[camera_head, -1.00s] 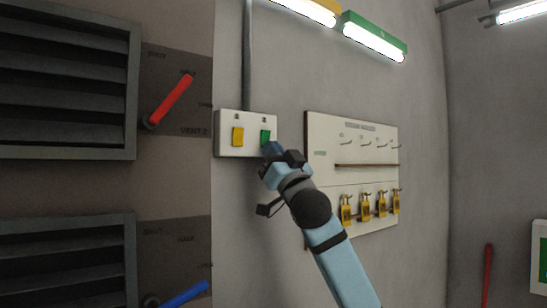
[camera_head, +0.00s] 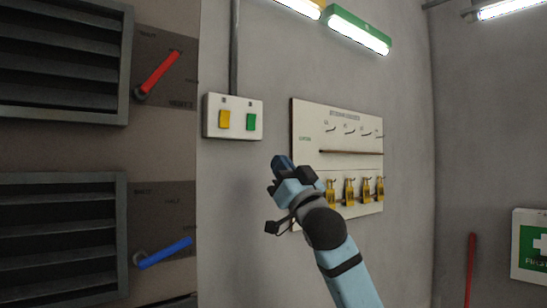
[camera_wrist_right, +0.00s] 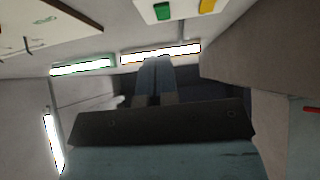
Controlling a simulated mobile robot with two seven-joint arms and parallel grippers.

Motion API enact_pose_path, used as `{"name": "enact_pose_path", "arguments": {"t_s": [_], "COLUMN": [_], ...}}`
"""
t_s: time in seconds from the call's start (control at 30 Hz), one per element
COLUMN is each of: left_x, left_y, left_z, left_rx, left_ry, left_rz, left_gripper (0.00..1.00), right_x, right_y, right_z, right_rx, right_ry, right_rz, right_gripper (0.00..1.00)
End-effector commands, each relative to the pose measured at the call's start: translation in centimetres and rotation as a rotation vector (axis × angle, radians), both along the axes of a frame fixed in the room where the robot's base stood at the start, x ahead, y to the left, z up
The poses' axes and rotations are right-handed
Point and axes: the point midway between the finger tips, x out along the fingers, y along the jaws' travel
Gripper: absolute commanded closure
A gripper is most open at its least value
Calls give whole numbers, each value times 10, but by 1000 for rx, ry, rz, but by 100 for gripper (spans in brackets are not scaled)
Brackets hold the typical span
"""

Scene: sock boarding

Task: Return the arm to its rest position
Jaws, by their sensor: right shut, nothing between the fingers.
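My right gripper (camera_head: 281,163) is in the middle of the head view, its arm coming up from the lower right. It is shut and empty, in front of the wall, below and to the right of the switch box and apart from it. In the right wrist view its two fingers (camera_wrist_right: 155,80) lie side by side. The white switch box (camera_head: 233,132) has a yellow button (camera_head: 224,120) and a green button (camera_head: 252,122). My left gripper does not show.
A padlock board (camera_head: 350,165) with hooks and several yellow padlocks hangs behind my right arm. At left are louvred vents (camera_head: 60,65), a red lever (camera_head: 160,73) and a blue lever (camera_head: 165,252). A green first-aid sign (camera_head: 530,248) is at far right.

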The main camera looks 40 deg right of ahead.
Motion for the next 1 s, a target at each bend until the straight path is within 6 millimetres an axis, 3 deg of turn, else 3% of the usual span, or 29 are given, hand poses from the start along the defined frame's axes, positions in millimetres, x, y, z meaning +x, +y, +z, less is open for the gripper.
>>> {"name": "enact_pose_path", "arguments": {"t_s": [0.2, 0.83, 0.93, 1.0], "left_x": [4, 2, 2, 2], "left_y": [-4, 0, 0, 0], "left_z": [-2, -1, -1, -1], "left_rx": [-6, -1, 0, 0], "left_ry": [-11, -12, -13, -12], "left_rz": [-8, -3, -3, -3], "left_gripper": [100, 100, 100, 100], "right_x": [-11, -10, 1, 17], "right_y": [1, 2, 5, 10], "right_z": [-13, -14, -31, -58], "right_rx": [-1, 0, -1, -5], "right_ry": [-1, 3, 36, 90], "right_rz": [1, 1, 5, 10], "right_gripper": [100, 100, 100, 100]}}
